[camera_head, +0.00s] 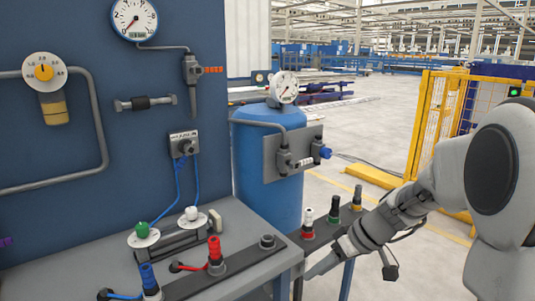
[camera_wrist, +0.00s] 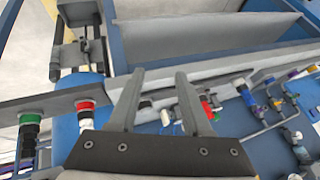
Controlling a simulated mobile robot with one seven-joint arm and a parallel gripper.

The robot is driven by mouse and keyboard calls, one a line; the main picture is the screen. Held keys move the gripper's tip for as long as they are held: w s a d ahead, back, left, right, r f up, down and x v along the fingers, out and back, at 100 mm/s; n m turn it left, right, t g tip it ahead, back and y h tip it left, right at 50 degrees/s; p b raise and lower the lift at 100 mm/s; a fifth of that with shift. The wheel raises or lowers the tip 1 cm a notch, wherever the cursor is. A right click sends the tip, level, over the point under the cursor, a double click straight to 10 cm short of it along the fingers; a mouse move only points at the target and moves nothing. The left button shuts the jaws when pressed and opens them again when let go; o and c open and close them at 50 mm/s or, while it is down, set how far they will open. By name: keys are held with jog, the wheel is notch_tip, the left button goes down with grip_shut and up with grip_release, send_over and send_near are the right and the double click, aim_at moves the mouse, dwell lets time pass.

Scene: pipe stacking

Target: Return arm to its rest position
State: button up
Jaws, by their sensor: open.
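My gripper (camera_head: 322,264) is at the right end of the grey workbench (camera_head: 235,217), low beside the small side shelf (camera_head: 322,232). My arm reaches in from the right of the head view. In the wrist view, the two fingers of my gripper (camera_wrist: 160,85) stand apart with nothing between them. Beyond them, parts with red and green tops show on the bench. I cannot tell in the head view whether the fingers touch the bench edge.
A blue tank (camera_head: 267,165) with a gauge stands behind the bench. A blue panel (camera_head: 100,150) carries pipes and gauges. A yellow fence (camera_head: 430,115) is behind my arm. Open floor (camera_head: 345,125) lies between.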

jog(key=s+d+r+m+t+h, duration=0.1)
jog(key=s+r+m+t+h, duration=0.3)
jog(key=s, duration=0.7)
jog(key=s+d+r+m+g+h, duration=0.1)
jog(key=s+r+m+h, duration=0.2)
jog(key=s+r, duration=0.55)
notch_tip(320, 180, up, 16)
jog(key=s+p, duration=0.1)
jog(key=p, duration=1.8)
jog(key=shift+s+d+r, duration=0.15)
